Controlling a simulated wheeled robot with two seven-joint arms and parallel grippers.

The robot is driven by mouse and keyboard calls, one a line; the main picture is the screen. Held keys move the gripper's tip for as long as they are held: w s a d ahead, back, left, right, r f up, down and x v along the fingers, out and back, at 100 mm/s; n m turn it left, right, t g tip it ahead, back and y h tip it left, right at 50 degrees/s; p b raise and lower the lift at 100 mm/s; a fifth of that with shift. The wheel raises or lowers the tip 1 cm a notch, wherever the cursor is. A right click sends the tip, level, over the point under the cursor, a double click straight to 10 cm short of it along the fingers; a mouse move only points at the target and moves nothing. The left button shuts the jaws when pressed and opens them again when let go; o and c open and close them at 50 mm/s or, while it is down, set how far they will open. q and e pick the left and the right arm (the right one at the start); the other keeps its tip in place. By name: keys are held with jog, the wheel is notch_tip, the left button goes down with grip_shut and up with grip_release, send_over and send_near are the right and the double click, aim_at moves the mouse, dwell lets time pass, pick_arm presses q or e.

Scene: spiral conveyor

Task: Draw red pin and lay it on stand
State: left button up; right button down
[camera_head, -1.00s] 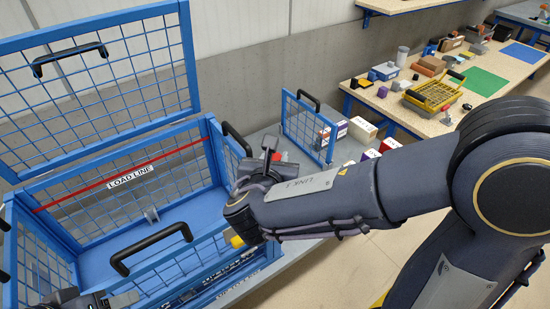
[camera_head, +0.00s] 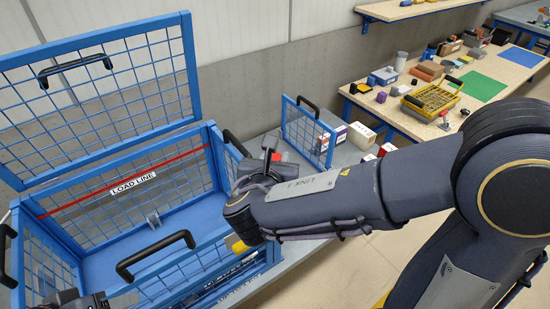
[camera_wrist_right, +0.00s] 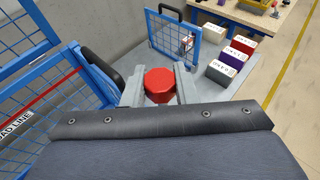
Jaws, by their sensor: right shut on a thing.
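The red pin (camera_wrist_right: 159,84) shows in the right wrist view as a red many-sided head between the two grey fingers. My right gripper (camera_wrist_right: 160,88) is shut on it. In the head view a small piece of the red pin (camera_head: 277,156) shows beside my right gripper (camera_head: 270,160), near the right side of the blue mesh cage. The pin's lower part is hidden. Part of my left arm's end (camera_head: 75,301) shows at the bottom left; its fingers cannot be made out. I cannot make out which thing is the stand.
The open blue mesh cage (camera_head: 78,195) has a "LOAD LINE" label and black handles. A blue mesh panel (camera_head: 308,132) stands on the grey table (camera_head: 345,155) near several small boxes (camera_wrist_right: 232,60). A workbench (camera_head: 400,110) with bins and tools is at the right.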

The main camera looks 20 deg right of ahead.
aim_at(275, 157)
jog(key=shift+r+p, duration=1.8)
jog(key=shift+r, duration=0.3)
jog(key=shift+f, duration=0.15)
